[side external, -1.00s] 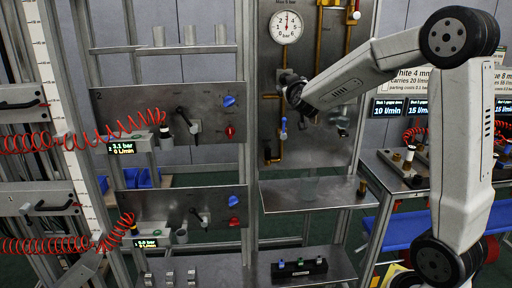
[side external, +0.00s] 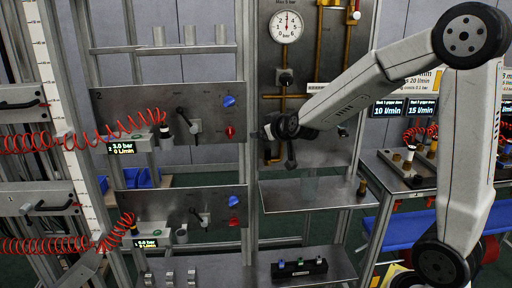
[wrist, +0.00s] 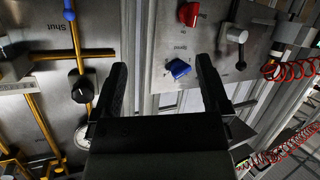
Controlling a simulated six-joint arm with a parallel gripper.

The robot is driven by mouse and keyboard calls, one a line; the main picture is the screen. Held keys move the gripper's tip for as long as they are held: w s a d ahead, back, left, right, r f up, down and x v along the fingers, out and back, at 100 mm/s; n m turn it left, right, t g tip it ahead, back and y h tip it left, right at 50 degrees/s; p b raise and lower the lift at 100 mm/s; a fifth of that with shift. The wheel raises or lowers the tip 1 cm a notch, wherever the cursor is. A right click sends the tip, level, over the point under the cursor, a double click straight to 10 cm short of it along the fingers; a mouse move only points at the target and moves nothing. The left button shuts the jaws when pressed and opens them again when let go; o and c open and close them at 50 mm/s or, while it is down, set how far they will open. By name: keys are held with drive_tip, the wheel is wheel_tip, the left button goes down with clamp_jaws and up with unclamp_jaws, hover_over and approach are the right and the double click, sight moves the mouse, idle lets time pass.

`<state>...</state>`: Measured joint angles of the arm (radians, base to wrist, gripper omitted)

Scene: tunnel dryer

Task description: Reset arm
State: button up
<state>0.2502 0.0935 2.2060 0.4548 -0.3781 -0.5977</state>
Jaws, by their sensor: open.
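My gripper (wrist: 161,63) shows in the wrist view with its two black fingers spread apart and nothing between them. In the side external view the end of my arm (side external: 284,128) is in front of the steel pipe panel (side external: 335,155), pointing left. Behind the gap between the fingers, the wrist view shows panel edges and an aluminium post. A blue knob (wrist: 179,68) appears near the right finger, with a red knob (wrist: 188,14) above it. I cannot tell whether the fingers touch anything.
A round gauge (side external: 286,27) and a black knob (side external: 285,77) are on the pipe panel. To the left, panel 2 has a lever (side external: 187,120) and a red coiled hose (side external: 110,135). Below my arm, a steel shelf (side external: 310,196) has free room.

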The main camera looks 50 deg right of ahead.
drive_tip(key=s+a+f+n+g+y, duration=0.2)
drive_tip(key=s+a+f+g+y, duration=0.3)
drive_tip(key=s+a+f+g, duration=0.4)
drive_tip(key=s+a+f, duration=0.6)
drive_tip(key=s+f, duration=0.1)
drive_tip(key=s, duration=0.3)
drive_tip(key=shift+f+g+y, duration=0.3)
drive_tip(key=shift+f+g, duration=0.05)
drive_tip(key=shift+g, duration=0.05)
idle(3.1)
